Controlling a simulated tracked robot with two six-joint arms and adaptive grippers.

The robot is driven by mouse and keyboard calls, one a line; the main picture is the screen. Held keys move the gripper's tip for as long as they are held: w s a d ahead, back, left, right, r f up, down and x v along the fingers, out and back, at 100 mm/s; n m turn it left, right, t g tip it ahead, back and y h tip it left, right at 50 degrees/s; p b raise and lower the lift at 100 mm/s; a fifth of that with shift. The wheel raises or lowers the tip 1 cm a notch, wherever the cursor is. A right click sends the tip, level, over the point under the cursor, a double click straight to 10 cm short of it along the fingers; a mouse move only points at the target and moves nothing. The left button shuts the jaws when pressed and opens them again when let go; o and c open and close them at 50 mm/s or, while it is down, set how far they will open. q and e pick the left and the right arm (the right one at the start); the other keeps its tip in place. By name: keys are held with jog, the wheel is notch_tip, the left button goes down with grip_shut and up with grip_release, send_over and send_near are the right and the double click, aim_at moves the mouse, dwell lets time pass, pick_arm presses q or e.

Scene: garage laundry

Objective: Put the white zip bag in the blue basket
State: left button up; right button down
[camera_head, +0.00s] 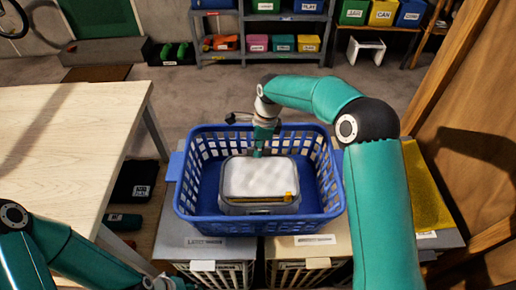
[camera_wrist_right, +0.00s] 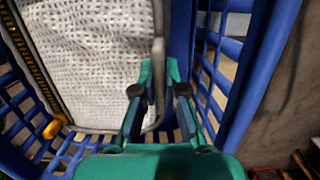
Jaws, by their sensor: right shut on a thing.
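The white zip bag (camera_head: 259,178) has a pale quilted top, grey sides and a yellow zip pull at its front right. It is inside the rim of the blue basket (camera_head: 258,222); I cannot tell whether it rests on the basket floor. My right gripper (camera_head: 262,151) reaches down at the bag's far edge. In the right wrist view, the fingers (camera_wrist_right: 162,88) are shut on the edge of the bag (camera_wrist_right: 95,55), close to the basket wall (camera_wrist_right: 238,75). My left gripper (camera_head: 163,283) is at the bottom edge, partly cut off, its fingers unclear.
The basket stands on top of pale labelled bins (camera_head: 305,250). A wooden table (camera_head: 60,140) is at the left, and a brown wooden panel (camera_head: 480,110) at the right. Shelves with coloured boxes (camera_head: 283,43) stand at the back beyond open floor.

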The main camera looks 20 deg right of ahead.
jog(key=c, duration=1.2)
grip_release()
jog(key=shift+r, duration=0.1)
jog(key=r, duration=0.4)
jog(key=d+r, duration=0.1)
jog(key=r, duration=0.6)
jog(key=shift+s+d+r+p, duration=0.2)
jog(key=shift+d+r+p, duration=0.2)
